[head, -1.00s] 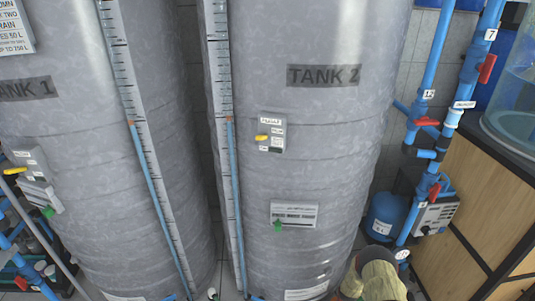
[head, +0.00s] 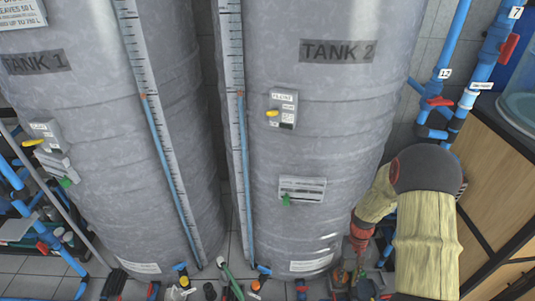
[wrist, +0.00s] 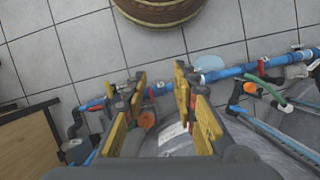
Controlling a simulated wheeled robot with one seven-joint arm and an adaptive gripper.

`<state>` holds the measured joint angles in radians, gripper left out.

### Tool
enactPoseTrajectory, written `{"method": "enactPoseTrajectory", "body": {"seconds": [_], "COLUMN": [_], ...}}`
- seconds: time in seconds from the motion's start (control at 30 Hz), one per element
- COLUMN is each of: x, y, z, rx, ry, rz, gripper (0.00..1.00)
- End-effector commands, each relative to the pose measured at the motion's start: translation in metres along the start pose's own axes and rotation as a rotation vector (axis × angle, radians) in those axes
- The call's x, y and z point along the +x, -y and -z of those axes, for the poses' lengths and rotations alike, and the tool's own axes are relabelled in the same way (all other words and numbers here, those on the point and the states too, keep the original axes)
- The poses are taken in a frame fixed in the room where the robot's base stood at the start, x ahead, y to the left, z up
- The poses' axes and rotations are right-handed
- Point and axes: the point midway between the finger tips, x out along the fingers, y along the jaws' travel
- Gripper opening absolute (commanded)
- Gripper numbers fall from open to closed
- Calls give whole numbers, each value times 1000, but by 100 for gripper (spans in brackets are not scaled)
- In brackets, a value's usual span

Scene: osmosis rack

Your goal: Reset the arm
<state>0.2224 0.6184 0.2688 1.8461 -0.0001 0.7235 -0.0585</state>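My gripper (wrist: 160,98) shows in the wrist view with its two yellow-padded fingers spread apart and nothing held between them. It points toward the tiled floor and the blue pipes. In the head view my arm, in a straw-coloured sleeve with a dark rounded elbow, rises at the lower right in front of the right edge of Tank 2 (head: 340,130). Its red wrist part hangs beside the tank's lower right side, low near the floor. The fingers are too small there to make out clearly.
Tank 1 (head: 100,130) stands to the left. Blue pipes with red valves (head: 470,75) and a wooden cabinet (head: 500,180) are at the right. The wrist view shows floor pipes (wrist: 240,70), a wooden barrel-like vessel (wrist: 160,12) and bare floor tiles (wrist: 60,55).

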Motion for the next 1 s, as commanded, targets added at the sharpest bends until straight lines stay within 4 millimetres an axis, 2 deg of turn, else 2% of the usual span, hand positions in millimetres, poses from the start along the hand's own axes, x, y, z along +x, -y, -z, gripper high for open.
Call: {"method": "enactPoseTrajectory", "body": {"seconds": [0.03,0.1,0.4,0.7,1.0], "x": [-27,-56,-162,-239,-296], "y": [4,9,29,46,59], "z": [-11,-27,-105,-186,-256], "rx": [-2,-4,-15,-43,-91], "ry": [-18,-37,-137,-277,-470], "rz": [-3,-7,-19,-26,-25], "gripper": [28,28,28,28,28]}}
